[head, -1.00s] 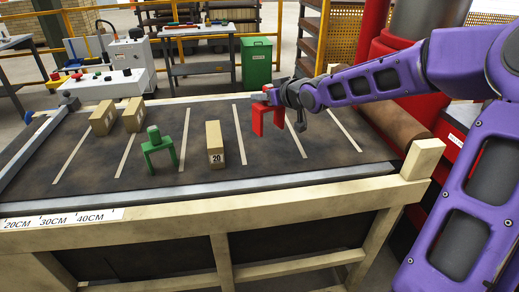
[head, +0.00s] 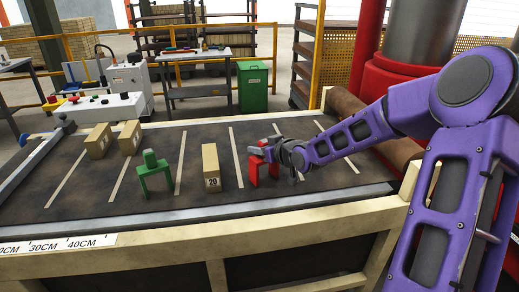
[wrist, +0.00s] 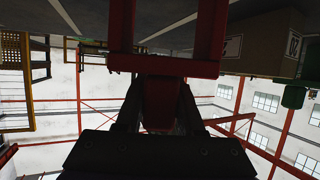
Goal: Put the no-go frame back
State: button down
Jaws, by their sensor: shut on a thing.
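My gripper (head: 270,150) is shut on the red frame (head: 253,172), an upside-down U with two legs and a top handle, presumably the no-go frame. It is upright with legs down, at or just above the dark belt, right of the brick marked 20 (head: 211,168); I cannot tell if the legs touch. In the wrist view the red frame's crossbar (wrist: 165,66) spans the top middle and its handle lies between my fingers (wrist: 158,108). A green frame (head: 154,178) stands on the belt left of that brick.
Two more bricks (head: 98,141) (head: 130,138) stand at the belt's left. Pale stripes cross the belt (head: 120,195). A wooden rail with a centimetre scale (head: 60,243) runs along the front. A green bin (head: 253,86) and a table stand behind.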

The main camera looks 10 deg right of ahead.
jog(key=shift+f, duration=0.1)
jog(key=c, duration=0.5)
grip_release()
jog(key=shift+p+v, duration=0.5)
jog(key=shift+v, duration=5.55)
jog(key=shift+a, duration=0.1)
